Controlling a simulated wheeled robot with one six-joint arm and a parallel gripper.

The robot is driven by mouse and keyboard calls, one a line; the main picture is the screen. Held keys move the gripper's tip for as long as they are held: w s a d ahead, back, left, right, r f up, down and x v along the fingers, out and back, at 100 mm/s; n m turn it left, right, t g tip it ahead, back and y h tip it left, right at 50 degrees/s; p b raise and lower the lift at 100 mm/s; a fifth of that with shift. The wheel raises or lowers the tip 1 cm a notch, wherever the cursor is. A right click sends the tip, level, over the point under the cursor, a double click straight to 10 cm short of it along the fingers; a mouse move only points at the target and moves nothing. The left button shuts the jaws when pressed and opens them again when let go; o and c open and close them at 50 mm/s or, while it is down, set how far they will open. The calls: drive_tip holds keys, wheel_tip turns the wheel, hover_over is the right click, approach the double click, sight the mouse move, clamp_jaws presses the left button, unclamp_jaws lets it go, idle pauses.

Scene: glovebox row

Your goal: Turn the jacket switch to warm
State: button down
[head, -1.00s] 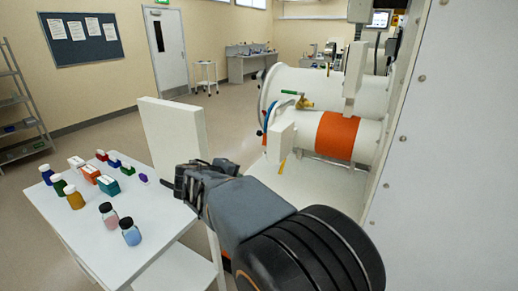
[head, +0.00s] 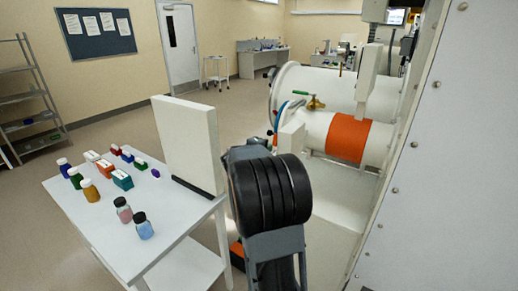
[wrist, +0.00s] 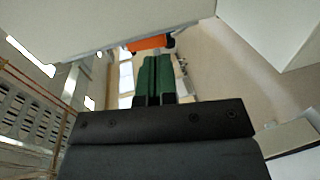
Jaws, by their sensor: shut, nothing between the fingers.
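The orange jacket (head: 346,138) is a band around the smaller white cylinder (head: 316,128), to the right of my arm in the head view. I cannot make out the jacket switch in either view. My gripper (wrist: 157,80) shows in the wrist view with its green fingers together and nothing between them. In the head view my own arm hides the gripper. An orange piece with dark ends (wrist: 148,43) lies beyond the fingertips in the wrist view; I cannot tell what it is.
A white table (head: 90,222) with several bottles and small boxes stands at left. An upright white panel (head: 187,140) stands at its right edge, close to my arm. A brass valve with a green handle (head: 314,102) is by the cylinders. A large white wall (head: 440,190) fills the right.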

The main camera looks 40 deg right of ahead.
sight(274, 144)
drive_tip(key=shift+p+x, duration=0.45)
drive_tip(key=shift+x, duration=1.15)
drive_tip(key=h+b, duration=0.1)
drive_tip(key=b, duration=0.4)
drive_tip(key=f+b, duration=0.1)
drive_tip(key=b, duration=0.5)
drive_tip(key=shift+d+t+h, duration=0.3)
drive_tip(key=shift+h, duration=0.1)
drive_tip(key=shift+r+b, duration=0.4)
drive_tip(key=shift+b, duration=0.3)
